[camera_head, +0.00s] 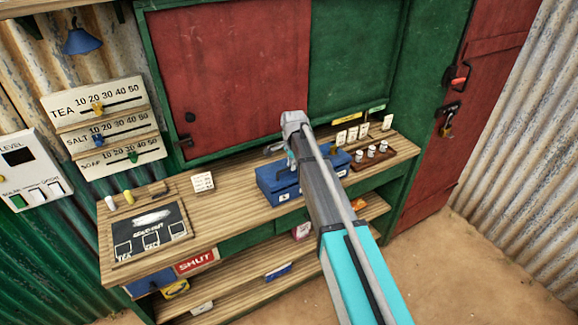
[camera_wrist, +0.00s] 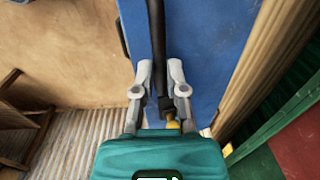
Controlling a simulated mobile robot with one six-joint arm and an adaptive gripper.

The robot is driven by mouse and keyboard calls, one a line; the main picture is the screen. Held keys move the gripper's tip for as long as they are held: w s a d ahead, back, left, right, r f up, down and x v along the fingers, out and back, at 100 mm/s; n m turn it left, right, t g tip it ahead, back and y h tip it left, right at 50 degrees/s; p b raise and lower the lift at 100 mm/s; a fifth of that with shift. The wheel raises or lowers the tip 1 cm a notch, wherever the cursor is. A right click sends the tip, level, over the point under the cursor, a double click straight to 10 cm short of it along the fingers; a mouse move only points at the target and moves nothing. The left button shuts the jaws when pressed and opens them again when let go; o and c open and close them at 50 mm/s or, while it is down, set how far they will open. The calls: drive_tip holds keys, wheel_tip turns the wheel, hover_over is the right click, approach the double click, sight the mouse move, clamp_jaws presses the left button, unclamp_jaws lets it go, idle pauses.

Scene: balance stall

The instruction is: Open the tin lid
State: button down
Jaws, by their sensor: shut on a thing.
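The blue tin (camera_head: 277,187) stands on the wooden counter, with a small pale label on its front. My arm crosses in front of it and hides part of its lid. My gripper (camera_head: 289,160) is at the tin's upper left part. In the wrist view, my gripper (camera_wrist: 157,85) has its two grey fingers on either side of a dark bar (camera_wrist: 158,45), shut on it. The bar runs along a blue surface (camera_wrist: 210,40), which looks like the tin. Whether the lid is raised cannot be told.
Several small white pieces sit on a brown tray (camera_head: 372,156) right of the tin. A black board (camera_head: 150,232) lies at the left of the counter (camera_head: 235,200). A white card (camera_head: 203,182) stands between. The red shutter (camera_head: 225,80) rises behind. Sandy floor is free at right.

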drive_tip(key=shift+w+a+r+p, duration=0.4)
drive_tip(key=shift+w+r+p, duration=0.05)
drive_tip(key=shift+r, duration=0.3)
drive_tip(key=shift+w+a+r+p, duration=0.8)
drive_tip(key=shift+w+a, duration=0.4)
drive_tip(key=shift+w, duration=0.9)
drive_tip(key=shift+w+a+r+p, duration=0.75)
drive_tip(key=shift+w+a, duration=0.5)
drive_tip(key=shift+w, duration=0.8)
drive_tip(key=shift+w+a+r+p, duration=0.75)
drive_tip(key=shift+w+a, duration=0.45)
drive_tip(key=shift+w, duration=1.05)
drive_tip(key=c, duration=0.7)
unclamp_jaws()
drive_tip(key=shift+w, duration=0.1)
drive_tip(key=shift+s+d+f, duration=0.1)
drive_tip(key=shift+s, duration=0.1)
